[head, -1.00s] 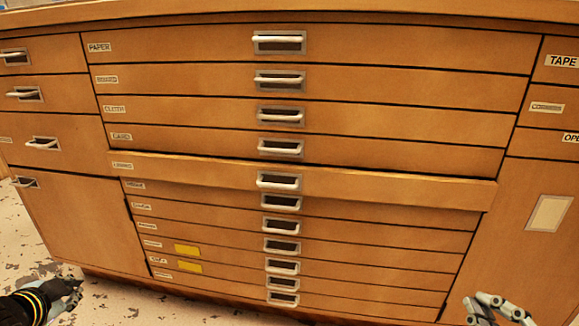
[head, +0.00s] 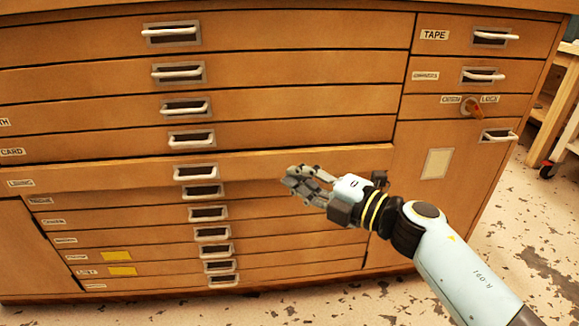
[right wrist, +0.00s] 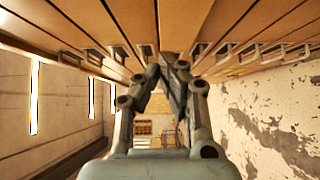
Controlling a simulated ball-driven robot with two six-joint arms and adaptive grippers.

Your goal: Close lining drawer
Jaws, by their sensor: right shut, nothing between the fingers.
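The lining drawer (head: 120,180) is the wooden front that stands out a little from the others in the middle of the cabinet, below the drawer labelled CARD. Its white handle (head: 195,173) is left of my right gripper. My right gripper (head: 287,179) is shut and empty, in front of the right half of that drawer in the head view. I cannot tell whether it touches the drawer front. In the right wrist view the fingertips (right wrist: 168,62) are together, close to the drawer fronts. My left gripper is out of view.
The wooden cabinet (head: 440,215) has several flat drawers, all flush apart from the lining one. Small drawers (head: 455,73) and a door with a blank card (head: 437,163) are at the right. A wooden bench (head: 553,110) stands farther right. The speckled floor (head: 500,220) is clear.

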